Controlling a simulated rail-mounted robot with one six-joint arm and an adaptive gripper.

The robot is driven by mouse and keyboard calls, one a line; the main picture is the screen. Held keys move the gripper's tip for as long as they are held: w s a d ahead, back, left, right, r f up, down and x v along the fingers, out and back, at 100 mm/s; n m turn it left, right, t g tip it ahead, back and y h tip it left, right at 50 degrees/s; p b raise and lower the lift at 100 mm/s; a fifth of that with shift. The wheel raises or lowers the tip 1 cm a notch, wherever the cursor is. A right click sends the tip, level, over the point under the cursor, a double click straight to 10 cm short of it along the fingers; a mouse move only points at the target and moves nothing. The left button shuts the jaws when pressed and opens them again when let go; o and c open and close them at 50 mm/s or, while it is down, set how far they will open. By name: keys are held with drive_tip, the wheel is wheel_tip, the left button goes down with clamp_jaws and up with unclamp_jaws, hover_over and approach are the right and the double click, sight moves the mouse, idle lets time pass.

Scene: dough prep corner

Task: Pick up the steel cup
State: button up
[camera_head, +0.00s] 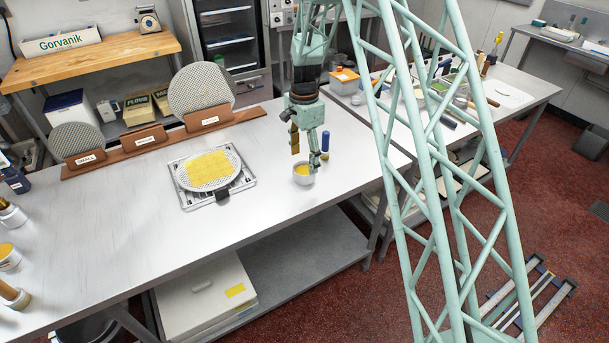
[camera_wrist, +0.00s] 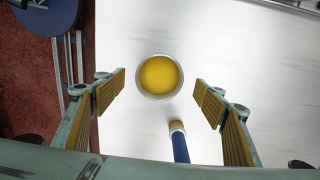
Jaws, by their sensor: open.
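The steel cup (camera_head: 303,178) stands upright on the steel table (camera_head: 330,225), with yellow contents showing at its top. In the wrist view the cup (camera_wrist: 147,86) is a round pale rim around a yellow disc, seen from above. My gripper (camera_head: 307,160) is just above the cup and points down. In the wrist view the gripper (camera_wrist: 160,92) is open, with one padded finger on each side of the cup and a gap on both sides. Nothing is held. Whether the fingertips reach below the rim cannot be told.
The table in front is clear.

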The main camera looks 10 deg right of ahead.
sight(305, 172)
drive_tip(key=shift+f, duration=0.15)
drive_tip(key=shift+d+f, duration=0.1)
drive_tip(key=shift+f, duration=2.35)
drive_tip(key=shift+c, duration=0.6)
drive_tip(key=c, duration=1)
drive_tip(key=shift+r, duration=0.15)
drive_tip(key=shift+c, duration=0.2)
drive_tip(key=shift+r, duration=1.5)
drive_tip(key=shift+s+r, duration=0.15)
drive_tip(key=shift+s, duration=0.05)
drive_tip(key=s+a+r+b, duration=0.1)
drive_tip(key=s, duration=1.4)
drive_tip(key=shift+s+r, duration=0.2)
drive_tip(key=shift+s, duration=0.1)
